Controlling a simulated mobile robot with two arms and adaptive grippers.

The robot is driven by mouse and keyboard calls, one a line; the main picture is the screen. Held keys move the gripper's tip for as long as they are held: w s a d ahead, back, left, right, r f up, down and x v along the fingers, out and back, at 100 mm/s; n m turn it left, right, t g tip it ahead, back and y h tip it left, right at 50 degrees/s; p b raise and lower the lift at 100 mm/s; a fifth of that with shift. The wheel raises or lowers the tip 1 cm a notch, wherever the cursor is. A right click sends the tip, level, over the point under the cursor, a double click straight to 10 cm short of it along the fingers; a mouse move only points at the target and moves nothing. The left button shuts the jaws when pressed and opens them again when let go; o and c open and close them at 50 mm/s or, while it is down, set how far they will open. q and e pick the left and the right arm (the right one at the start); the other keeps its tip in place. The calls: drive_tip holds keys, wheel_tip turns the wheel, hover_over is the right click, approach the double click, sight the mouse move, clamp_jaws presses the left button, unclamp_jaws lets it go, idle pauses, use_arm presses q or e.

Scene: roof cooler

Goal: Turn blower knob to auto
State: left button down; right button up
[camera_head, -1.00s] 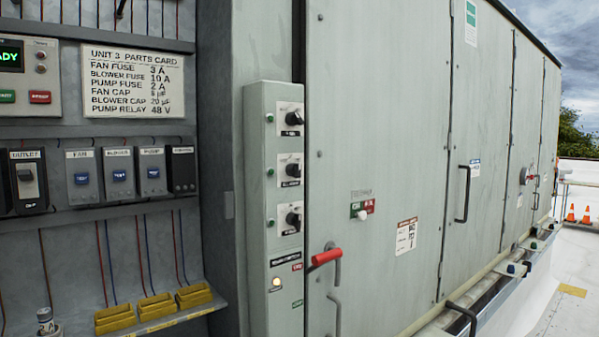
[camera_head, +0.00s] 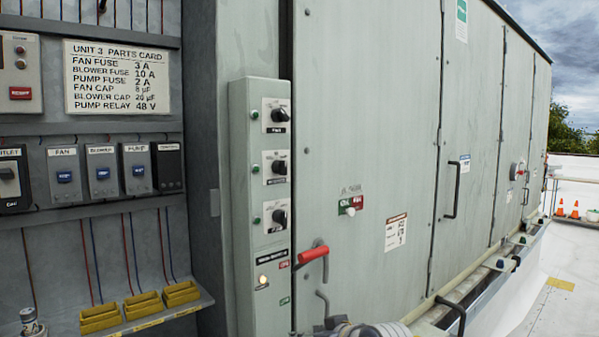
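A narrow grey-green switch box (camera_head: 240,160) carries three black rotary knobs in a column, each on a white plate with a green lamp to its left. The middle knob (camera_head: 279,167) has the longest label, which looks like the blower's, but the print is too small to read surely. The top knob (camera_head: 280,114) and bottom knob (camera_head: 280,217) sit above and below it. I cannot tell the middle knob's setting. Part of what looks like my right gripper (camera_head: 338,325) shows at the bottom edge, below and right of the knobs and apart from them. Its fingers are not clear. My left gripper is out of view.
A red-handled lever (camera_head: 313,254) sticks out right of the box, below the knobs. A green-red switch (camera_head: 350,205) and door handles (camera_head: 455,190) are on the cooler doors. An open cabinet with breakers (camera_head: 102,173) and yellow bins (camera_head: 142,305) is at left.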

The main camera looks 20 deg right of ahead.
wheel_tip(320, 180, up, 13)
drive_tip(key=s+t, duration=0.2)
drive_tip(key=s, duration=0.1)
drive_tip(key=n+t+y, duration=0.3)
drive_tip(key=t+y, duration=0.1)
approach(285, 171)
drive_tip(key=p+x, duration=0.4)
drive_tip(key=x, duration=0.4)
drive_tip(key=shift+w+r, duration=0.15)
drive_tip(key=shift+w+a, duration=0.15)
drive_tip(key=shift+w, duration=0.35)
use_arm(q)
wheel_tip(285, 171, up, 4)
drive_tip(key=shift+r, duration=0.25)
use_arm(e)
drive_tip(key=shift+s, duration=0.1)
clamp_jaws()
